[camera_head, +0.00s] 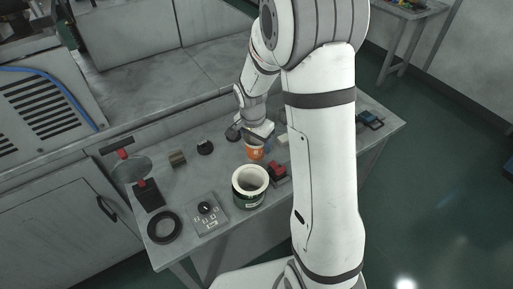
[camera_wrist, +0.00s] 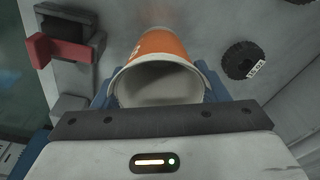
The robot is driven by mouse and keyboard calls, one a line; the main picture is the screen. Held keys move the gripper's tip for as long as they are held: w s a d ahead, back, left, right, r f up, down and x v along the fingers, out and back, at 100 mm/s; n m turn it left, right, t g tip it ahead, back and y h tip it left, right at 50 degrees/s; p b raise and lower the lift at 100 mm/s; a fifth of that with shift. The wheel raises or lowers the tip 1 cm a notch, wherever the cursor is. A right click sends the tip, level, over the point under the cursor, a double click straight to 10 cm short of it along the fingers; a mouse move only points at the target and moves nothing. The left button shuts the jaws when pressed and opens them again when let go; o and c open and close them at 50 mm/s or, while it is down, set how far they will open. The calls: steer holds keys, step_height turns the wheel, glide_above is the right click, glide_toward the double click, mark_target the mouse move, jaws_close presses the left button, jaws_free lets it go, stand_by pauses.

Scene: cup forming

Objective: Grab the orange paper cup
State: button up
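The orange paper cup (camera_head: 255,153) has an open pale rim and appears to stand upright on the grey table (camera_head: 222,167). In the wrist view the cup (camera_wrist: 164,42) is in the middle, its wide mouth towards the camera and its orange side beyond. My gripper (camera_head: 258,134) is at the top of the cup. In the wrist view its bluish fingers (camera_wrist: 160,88) lie on both sides of the cup, close against its wall just under the rim, and look shut on it. The fingertips are hidden by the cup.
A wide can with a white rim (camera_head: 250,176) stands in front of the cup. A red and black device (camera_head: 278,172) is close on its right and also shows in the wrist view (camera_wrist: 66,50). A black wheel (camera_wrist: 241,61) lies to the right there. A black ring (camera_head: 164,228) lies front left.

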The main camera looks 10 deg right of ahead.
steer(key=c, duration=0.5)
steer(key=shift+r, duration=0.1)
